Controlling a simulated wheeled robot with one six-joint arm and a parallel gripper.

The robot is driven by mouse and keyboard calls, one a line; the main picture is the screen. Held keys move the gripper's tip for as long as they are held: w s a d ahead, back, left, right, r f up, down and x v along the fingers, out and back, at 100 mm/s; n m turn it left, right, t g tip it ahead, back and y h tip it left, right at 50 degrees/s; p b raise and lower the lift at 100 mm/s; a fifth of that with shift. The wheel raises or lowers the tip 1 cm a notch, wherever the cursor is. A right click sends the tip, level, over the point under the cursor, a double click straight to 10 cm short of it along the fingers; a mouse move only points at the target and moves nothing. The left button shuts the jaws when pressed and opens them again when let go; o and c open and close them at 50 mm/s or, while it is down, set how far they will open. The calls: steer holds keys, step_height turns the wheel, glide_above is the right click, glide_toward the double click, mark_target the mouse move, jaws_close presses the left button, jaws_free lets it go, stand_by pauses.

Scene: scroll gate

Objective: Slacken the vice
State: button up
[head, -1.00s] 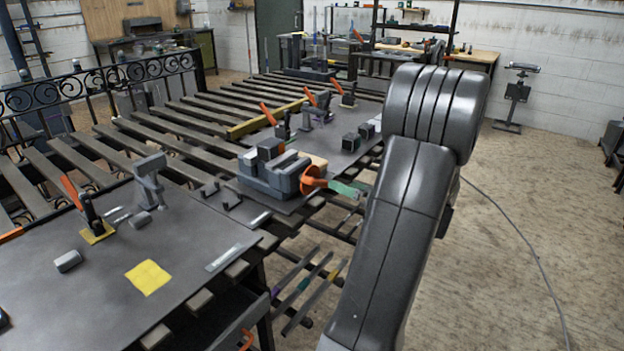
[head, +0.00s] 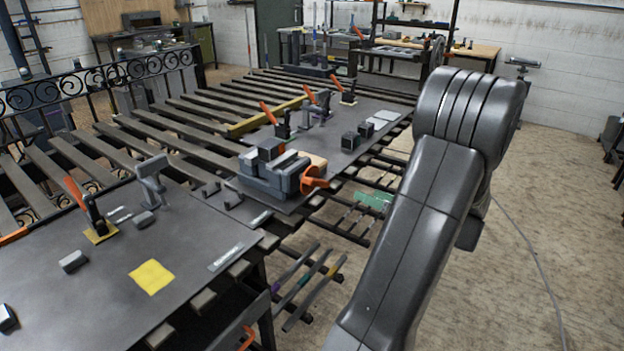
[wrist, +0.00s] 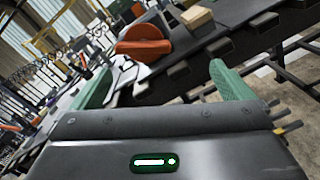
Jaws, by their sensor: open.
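The grey vice (head: 262,182) stands on a dark plate at the middle of the slatted table, with its orange handle (head: 314,178) on its right side. In the wrist view the orange handle (wrist: 143,47) lies ahead of the fingers, left of the middle. My gripper (wrist: 163,85) has two green fingers set wide apart, with nothing between them. In the head view a green finger of my gripper (head: 375,201) shows right of the handle, apart from it. The rest of the gripper is hard to make out there.
A pale wooden block (head: 316,161) sits behind the vice handle. Clamps with orange levers (head: 270,115) and small dark blocks (head: 350,141) stand farther back. A yellow sheet (head: 152,276) lies on the near plate. Rods (head: 310,290) stick out below the table edge. The floor at right is open.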

steer(key=shift+p+v, duration=0.6)
steer(key=shift+v, duration=1.3)
steer(key=shift+w, duration=0.1)
steer(key=shift+r+p, duration=0.1)
steer(key=shift+p, duration=0.4)
steer(key=v, duration=1.4)
